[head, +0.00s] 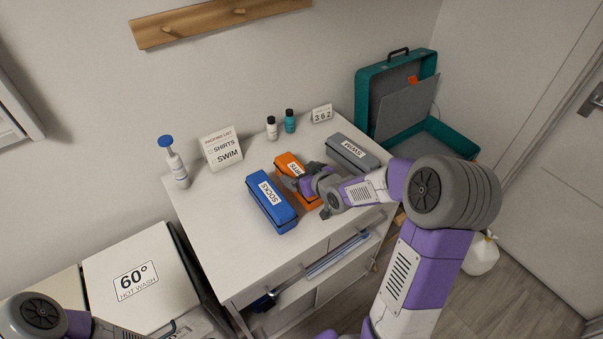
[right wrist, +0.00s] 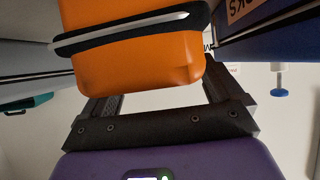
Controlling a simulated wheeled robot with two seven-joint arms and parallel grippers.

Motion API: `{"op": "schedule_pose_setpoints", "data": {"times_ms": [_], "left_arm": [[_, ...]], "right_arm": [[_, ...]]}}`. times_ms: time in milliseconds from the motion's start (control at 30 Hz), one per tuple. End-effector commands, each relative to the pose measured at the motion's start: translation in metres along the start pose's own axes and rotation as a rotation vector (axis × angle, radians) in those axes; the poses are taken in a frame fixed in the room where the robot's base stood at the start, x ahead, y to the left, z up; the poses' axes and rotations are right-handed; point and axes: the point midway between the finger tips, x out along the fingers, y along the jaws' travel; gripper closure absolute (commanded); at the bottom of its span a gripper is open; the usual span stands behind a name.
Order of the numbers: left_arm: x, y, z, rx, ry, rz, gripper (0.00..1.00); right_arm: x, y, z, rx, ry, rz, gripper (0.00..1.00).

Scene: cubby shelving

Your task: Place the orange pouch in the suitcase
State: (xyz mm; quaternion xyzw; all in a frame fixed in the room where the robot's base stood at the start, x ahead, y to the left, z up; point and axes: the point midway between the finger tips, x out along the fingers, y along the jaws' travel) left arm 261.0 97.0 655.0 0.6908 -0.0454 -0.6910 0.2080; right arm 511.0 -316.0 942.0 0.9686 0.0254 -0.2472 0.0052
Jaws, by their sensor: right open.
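The orange pouch (head: 287,160), with a white label, lies on the white cabinet top between a blue pouch and a grey pouch. My right gripper (head: 305,196) is at the orange pouch and hides part of it. In the right wrist view the orange pouch (right wrist: 140,65) reaches between the two open fingers (right wrist: 165,92); I cannot tell whether they touch it. The teal suitcase (head: 376,68) stands open at the back right, lid raised, with my right arm covering part of its base. My left arm shows at the lower left, but its gripper is out of view.
The blue pouch (head: 270,203) and the grey pouch (head: 352,153) flank the orange one closely. Behind them stand a pump bottle (head: 177,165), a list sign (head: 222,148), two small bottles (head: 289,121) and a number block (head: 321,114). A white jug (head: 482,254) is on the floor.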

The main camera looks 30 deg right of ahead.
Motion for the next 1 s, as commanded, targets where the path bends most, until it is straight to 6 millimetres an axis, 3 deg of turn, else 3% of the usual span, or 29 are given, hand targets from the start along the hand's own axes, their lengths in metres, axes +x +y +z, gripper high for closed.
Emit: {"op": "schedule_pose_setpoints", "data": {"times_ms": [400, 533, 733, 1000], "left_arm": [[-0.025, 0.009, 0.001, 0.0, 0.0, 0.0, 0.57], [-0.031, 0.012, 0.001, 0.0, 0.0, 0.0, 0.57], [-0.038, 0.014, 0.002, 0.0, 0.0, 0.0, 0.57], [-0.071, 0.027, 0.003, 0.0, 0.0, 0.0, 0.57]], "right_arm": [[-0.087, 0.001, -0.003, 0.0, 0.001, 0.004, 0.06], [-0.107, 0.001, -0.003, 0.0, 0.001, 0.003, 0.06], [-0.118, -0.001, 0.0, 0.006, 0.003, -0.008, 0.06], [-0.101, -0.007, 0.017, 0.032, 0.062, -0.05, 0.06]]}}
